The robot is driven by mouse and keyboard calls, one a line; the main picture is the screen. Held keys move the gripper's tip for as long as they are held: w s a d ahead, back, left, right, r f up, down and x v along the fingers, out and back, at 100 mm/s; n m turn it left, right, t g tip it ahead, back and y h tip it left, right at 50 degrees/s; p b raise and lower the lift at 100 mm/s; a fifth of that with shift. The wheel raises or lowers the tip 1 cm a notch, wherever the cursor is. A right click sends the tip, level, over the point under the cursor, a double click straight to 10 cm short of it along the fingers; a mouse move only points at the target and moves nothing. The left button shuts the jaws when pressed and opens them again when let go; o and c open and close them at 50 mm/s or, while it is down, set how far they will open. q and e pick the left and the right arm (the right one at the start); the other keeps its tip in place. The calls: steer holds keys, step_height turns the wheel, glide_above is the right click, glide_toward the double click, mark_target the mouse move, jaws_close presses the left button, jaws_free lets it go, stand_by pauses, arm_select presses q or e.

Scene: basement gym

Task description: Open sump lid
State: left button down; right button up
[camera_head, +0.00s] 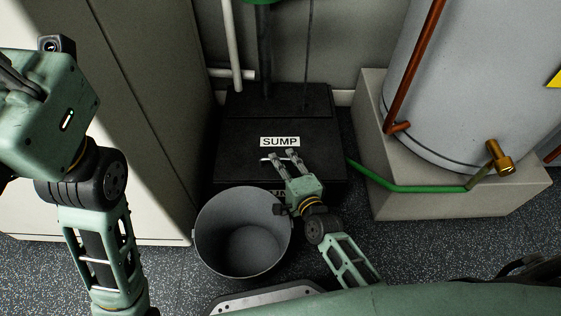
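The sump (241,163) is a black box on the floor at the centre back. Its black lid lies flat and looks closed, with a white "SUMP" label (280,141) on it. A small pale bar, perhaps a handle, shows just below the label, partly hidden by my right gripper. My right gripper (284,156) is over the front part of the lid. Its two fingers are apart, just below the label, with nothing seen held. I cannot tell whether they touch the lid. My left gripper (14,78) is raised at the left edge, its fingers mostly out of view.
A grey bucket (213,238) stands on the floor in front of the sump, close to my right gripper. A green hose (415,188) and a tank (438,85) on a concrete block (470,206) are at right. A pale cabinet (165,110) is at left. Pipes (232,50) rise behind.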

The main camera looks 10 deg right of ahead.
steer(key=shift+b+x, duration=0.3)
steer(key=shift+x, duration=0.8)
steer(key=shift+r, duration=0.1)
steer(key=shift+c, duration=0.2)
jaws_close()
